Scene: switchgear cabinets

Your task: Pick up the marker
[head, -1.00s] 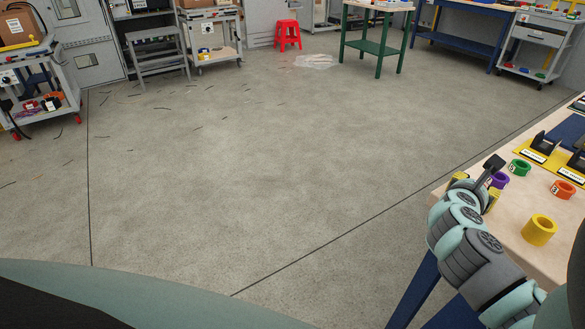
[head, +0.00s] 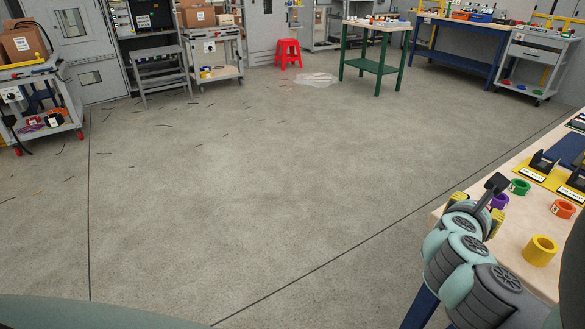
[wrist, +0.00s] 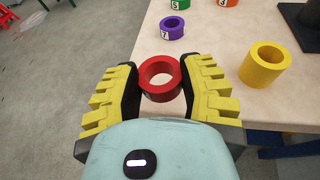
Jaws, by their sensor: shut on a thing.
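A red ring-shaped marker (wrist: 160,78) sits between the two yellow-padded fingers of my gripper (wrist: 158,88) in the wrist view. The gripper is shut on it, with a finger on each side of the ring. In the head view my gripper (head: 477,212) is at the near left edge of the pale worktop, and the arm hides the red ring. I cannot tell whether the ring is clear of the worktop.
The worktop (wrist: 240,112) also bears a yellow ring (wrist: 265,65), a purple ring (wrist: 172,28) and a green ring (head: 520,187). An orange ring (head: 563,209) stands farther right. Open floor (head: 230,200) lies to the left, with a red stool (head: 288,53) far back.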

